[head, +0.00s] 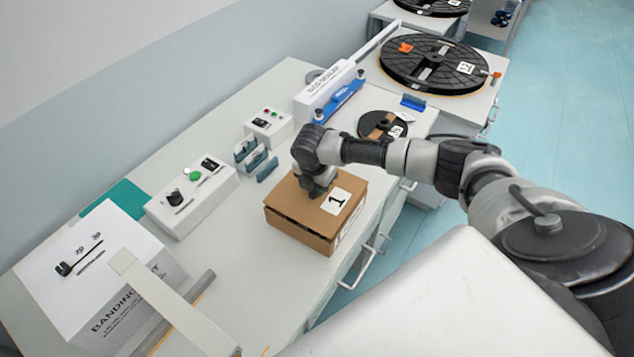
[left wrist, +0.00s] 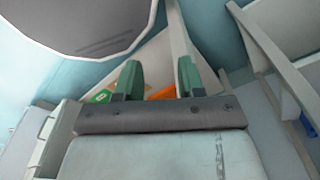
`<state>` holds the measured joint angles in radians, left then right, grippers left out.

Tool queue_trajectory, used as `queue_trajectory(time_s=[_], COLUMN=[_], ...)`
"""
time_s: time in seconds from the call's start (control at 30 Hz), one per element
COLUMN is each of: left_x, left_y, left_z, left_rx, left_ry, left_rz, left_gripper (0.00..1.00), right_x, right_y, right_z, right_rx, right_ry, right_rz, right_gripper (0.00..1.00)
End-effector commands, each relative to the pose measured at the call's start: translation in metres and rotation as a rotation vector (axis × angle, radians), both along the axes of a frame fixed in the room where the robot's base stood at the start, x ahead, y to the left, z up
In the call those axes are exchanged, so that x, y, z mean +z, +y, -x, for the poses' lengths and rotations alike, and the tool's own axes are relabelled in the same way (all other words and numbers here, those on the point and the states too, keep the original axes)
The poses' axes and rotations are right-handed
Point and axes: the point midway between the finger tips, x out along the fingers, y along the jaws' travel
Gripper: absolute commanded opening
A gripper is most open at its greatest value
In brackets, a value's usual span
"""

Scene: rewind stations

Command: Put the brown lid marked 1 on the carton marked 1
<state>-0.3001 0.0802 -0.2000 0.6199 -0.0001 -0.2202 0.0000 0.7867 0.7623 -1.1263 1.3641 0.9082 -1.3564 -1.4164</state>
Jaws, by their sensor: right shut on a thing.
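The brown lid (head: 300,213) with a white label marked 1 lies over the brown carton (head: 298,233) on the grey worktop. A thin dark line shows between lid and carton along the front left side, so I cannot tell whether the lid is fully seated. My right gripper (head: 317,192) comes down from above and is shut on the lid's top, near its middle; its fingertips are partly hidden by the wrist. My left gripper (left wrist: 158,82) shows only in the left wrist view, with its two green fingers apart and nothing clearly held between them.
A white control box with a green button (head: 190,196) and small blue-grey holders (head: 254,158) stand left of and behind the carton. A banding machine (head: 85,275) is at front left. A small black reel (head: 383,125) lies behind. The bench's right edge is close to the carton.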

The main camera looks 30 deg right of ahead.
Motion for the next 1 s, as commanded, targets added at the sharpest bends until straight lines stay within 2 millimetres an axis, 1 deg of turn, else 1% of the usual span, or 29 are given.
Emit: queue_trajectory(time_s=[0.47, 0.73, 1.0], left_x=[0.0007, 0.0068, 0.0064], left_y=[-0.0002, -0.0002, -0.0003], left_z=[-0.0005, -0.0006, -0.0007], left_rx=[0.000, 0.000, 0.000], left_ry=[-0.001, -0.001, -0.001], left_rz=[0.000, 0.000, 0.000], left_gripper=[0.39, 0.39, 0.39], right_x=[0.0006, 0.0012, 0.0003], right_y=[0.0001, 0.0001, 0.0002], right_z=[-0.0001, 0.0004, 0.0001], right_rx=[0.000, 0.000, 0.000], right_ry=[0.000, 0.000, 0.000], right_rz=[0.000, -0.001, -0.001], right_gripper=[0.00, 0.00, 0.00])
